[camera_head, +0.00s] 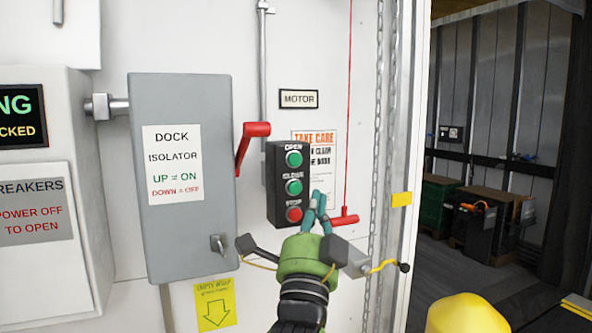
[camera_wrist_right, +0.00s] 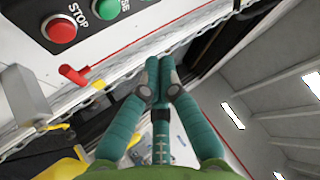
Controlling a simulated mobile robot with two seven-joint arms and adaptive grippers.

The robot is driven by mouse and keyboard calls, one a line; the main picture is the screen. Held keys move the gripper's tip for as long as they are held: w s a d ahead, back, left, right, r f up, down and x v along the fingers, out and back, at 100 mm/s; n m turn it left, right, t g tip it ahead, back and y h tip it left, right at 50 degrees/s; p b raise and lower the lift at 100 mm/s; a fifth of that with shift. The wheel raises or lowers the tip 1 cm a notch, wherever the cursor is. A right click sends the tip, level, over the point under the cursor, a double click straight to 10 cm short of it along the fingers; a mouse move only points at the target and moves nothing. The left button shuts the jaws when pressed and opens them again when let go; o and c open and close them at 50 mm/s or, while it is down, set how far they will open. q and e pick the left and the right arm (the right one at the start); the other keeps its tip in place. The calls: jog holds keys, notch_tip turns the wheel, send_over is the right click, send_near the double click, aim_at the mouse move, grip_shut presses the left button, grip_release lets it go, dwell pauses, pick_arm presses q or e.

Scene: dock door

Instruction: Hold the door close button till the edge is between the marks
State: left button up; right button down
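The black control box (camera_head: 275,212) has three buttons: green OPEN (camera_head: 294,159), green CLOSE (camera_head: 294,187) and red STOP (camera_head: 294,214). In the right wrist view the STOP button (camera_wrist_right: 61,29) and part of the CLOSE button (camera_wrist_right: 106,8) show at the top left. My right gripper (camera_head: 318,199) has its teal fingers together, just right of the box between CLOSE and STOP height. Its fingertips (camera_wrist_right: 159,75) look empty and off the buttons. A yellow mark (camera_head: 401,199) is on the door frame. The door's edge cannot be made out. My left gripper is out of view.
A red T-handle (camera_head: 345,218) hangs on a red cord right of my fingers. A grey isolator box (camera_head: 188,240) with a red lever (camera_head: 251,142) stands left. Chains hang by the frame. A yellow rounded top (camera_head: 467,314) is at lower right. Beyond the opening are stacked crates (camera_head: 478,232).

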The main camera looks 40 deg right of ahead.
aim_at(295, 188)
jog(key=shift+w+d+b, duration=0.3)
jog(key=shift+w+b, duration=0.1)
jog(key=shift+w, duration=0.5)
jog(key=shift+w+d+b, duration=0.25)
jog(key=shift+w+b, duration=0.2)
jog(key=shift+w, duration=0.5)
jog(key=shift+w+d+b, duration=0.3)
jog(key=shift+w+b, duration=0.1)
jog(key=shift+w, duration=0.5)
jog(key=shift+w+d+f+b, duration=0.1)
jog(key=shift+w+b, duration=0.2)
jog(key=shift+b, duration=0.1)
jog(key=shift+w, duration=0.15)
